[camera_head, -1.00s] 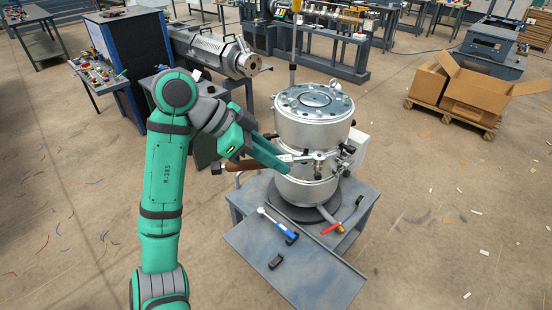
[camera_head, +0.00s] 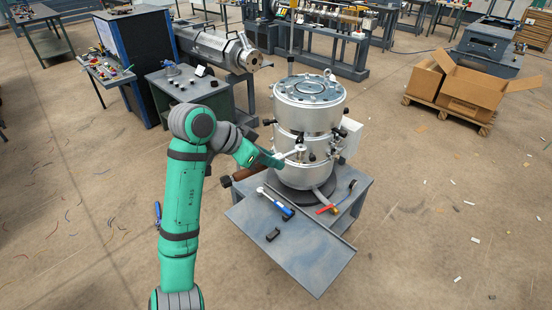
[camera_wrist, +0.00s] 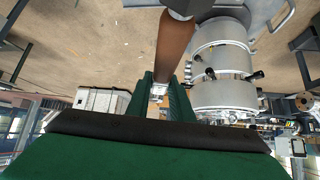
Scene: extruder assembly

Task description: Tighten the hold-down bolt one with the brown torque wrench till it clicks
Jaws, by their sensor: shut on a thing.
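The brown torque wrench shows its brown handle (camera_head: 243,174) at the left of the silver cylindrical vessel (camera_head: 308,115); the handle also shows in the wrist view (camera_wrist: 171,45). My gripper (camera_head: 276,161) is shut on the wrench, its green fingers (camera_wrist: 163,85) on either side of the silver shaft. The wrench's silver head (camera_head: 299,148) is at the vessel's middle band, over or against a bolt there. I cannot tell whether it is seated, or which bolt is number one. Several dark-ended bolts ring the band, including one at the right (camera_head: 343,132).
The vessel stands on a grey table (camera_head: 290,255). On it lie a blue-handled wrench (camera_head: 276,202), a small black part (camera_head: 272,235) and a red-handled tool (camera_head: 327,209). Cardboard boxes (camera_head: 490,93) stand on a pallet at right. A green workbench (camera_head: 210,95) stands behind my arm.

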